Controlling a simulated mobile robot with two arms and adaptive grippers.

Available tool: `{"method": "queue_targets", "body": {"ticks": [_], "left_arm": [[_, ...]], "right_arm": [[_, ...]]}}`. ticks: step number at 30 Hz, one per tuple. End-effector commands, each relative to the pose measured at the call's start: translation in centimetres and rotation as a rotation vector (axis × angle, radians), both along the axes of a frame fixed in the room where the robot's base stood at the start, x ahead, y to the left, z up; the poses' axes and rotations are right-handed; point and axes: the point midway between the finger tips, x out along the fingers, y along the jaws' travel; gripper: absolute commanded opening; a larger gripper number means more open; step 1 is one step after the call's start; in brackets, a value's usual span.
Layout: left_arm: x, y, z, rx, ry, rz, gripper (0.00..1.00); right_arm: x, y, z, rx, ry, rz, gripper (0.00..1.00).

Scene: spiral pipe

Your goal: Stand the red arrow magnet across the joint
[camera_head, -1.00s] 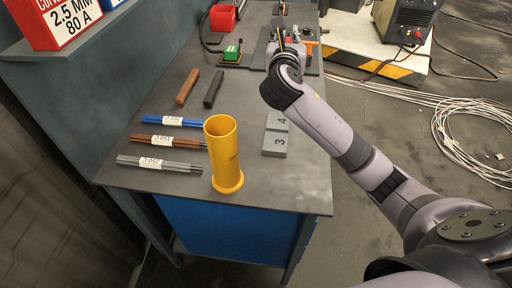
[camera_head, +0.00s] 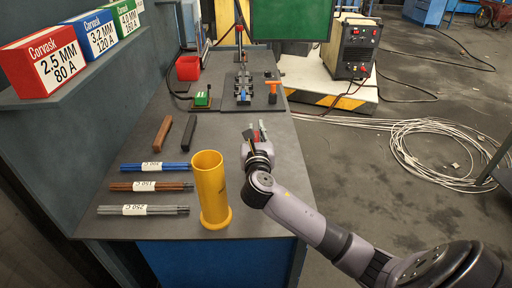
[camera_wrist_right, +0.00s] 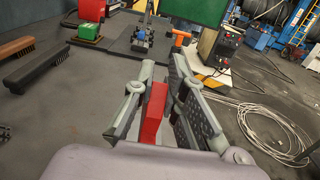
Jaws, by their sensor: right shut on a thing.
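My right gripper (camera_head: 257,131) is over the right side of the bench. In the right wrist view, its fingers (camera_wrist_right: 160,88) are closed on a red piece (camera_wrist_right: 153,112), which I take to be the red arrow magnet; the fingers cover part of it, so its arrow shape is not clear. A little red (camera_head: 263,127) also shows at the gripper in the head view. A clamp fixture (camera_head: 242,92) stands on a dark plate farther back, apart from the gripper. It also shows in the wrist view (camera_wrist_right: 142,38). The joint is too small to make out. My left gripper is out of view.
A tall yellow tube (camera_head: 210,190) stands at the bench front, left of my right arm. Rod bundles (camera_head: 150,186) and two brushes (camera_head: 181,134) lie farther left. An orange-handled tool (camera_head: 272,88) is right of the fixture. A green block (camera_head: 202,98) and red bin (camera_head: 188,68) are behind left.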

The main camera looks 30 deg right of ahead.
Motion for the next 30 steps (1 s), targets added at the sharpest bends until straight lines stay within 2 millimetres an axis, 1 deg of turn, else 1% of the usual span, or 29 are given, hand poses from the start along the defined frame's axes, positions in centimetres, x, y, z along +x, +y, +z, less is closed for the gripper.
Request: {"method": "queue_targets", "body": {"ticks": [4,9,12,19,29,30], "left_arm": [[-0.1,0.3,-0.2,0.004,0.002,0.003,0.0],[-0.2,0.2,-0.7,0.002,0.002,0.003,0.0],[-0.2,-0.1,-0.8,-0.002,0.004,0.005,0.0],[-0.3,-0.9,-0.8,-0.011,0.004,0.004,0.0],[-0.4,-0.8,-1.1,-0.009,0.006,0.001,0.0],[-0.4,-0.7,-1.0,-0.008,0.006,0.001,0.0]], "right_arm": [[0.0,0.0,-1.1,-0.001,-0.002,-0.001,0.0],[0.0,0.0,-3.8,0.0,0.0,-0.001,0.0],[0.0,0.0,-4.7,0.0,-0.002,0.0,0.0],[0.0,0.0,-4.8,-0.001,-0.003,0.0,0.0],[0.0,0.0,-5.6,0.0,-0.002,-0.001,0.0],[0.0,0.0,-5.7,0.0,-0.001,-0.001,0.13]]}}
